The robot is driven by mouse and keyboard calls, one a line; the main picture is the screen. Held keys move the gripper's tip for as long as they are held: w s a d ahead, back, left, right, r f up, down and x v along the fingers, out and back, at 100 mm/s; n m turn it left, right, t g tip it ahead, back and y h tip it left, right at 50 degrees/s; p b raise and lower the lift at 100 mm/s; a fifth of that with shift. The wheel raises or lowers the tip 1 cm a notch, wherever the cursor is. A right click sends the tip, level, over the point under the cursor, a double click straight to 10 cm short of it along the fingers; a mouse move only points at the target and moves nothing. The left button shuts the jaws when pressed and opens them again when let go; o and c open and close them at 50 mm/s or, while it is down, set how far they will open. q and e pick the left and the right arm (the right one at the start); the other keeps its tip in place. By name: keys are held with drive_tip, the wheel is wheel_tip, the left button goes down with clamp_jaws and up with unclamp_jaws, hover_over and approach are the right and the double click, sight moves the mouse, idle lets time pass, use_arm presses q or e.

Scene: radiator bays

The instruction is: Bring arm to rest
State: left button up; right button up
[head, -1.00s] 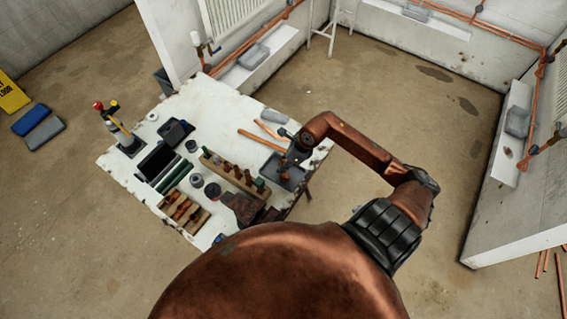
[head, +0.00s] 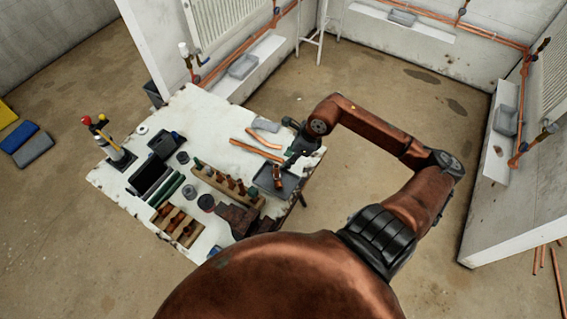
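My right arm reaches over the right end of the white worktable (head: 180,108). My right gripper (head: 291,160) is above the far right side of the table, at the back edge of a dark grey tray (head: 262,182). It is small and dark here, and I cannot make out whether its fingers are open or shut. A copper piece (head: 278,178) stands in the tray, just in front of the gripper; it appears apart from the fingers. My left gripper is not in view.
The table holds a wooden rack of fittings (head: 222,183), a wooden block with copper pieces (head: 180,226), loose copper pipes (head: 256,149), a dark open box (head: 150,178) and upright tools (head: 112,150). A wall with a radiator bay (head: 505,130) stands at right. Floor between is clear.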

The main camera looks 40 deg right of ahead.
drive_tip(key=shift+r, duration=0.25)
idle(0.4)
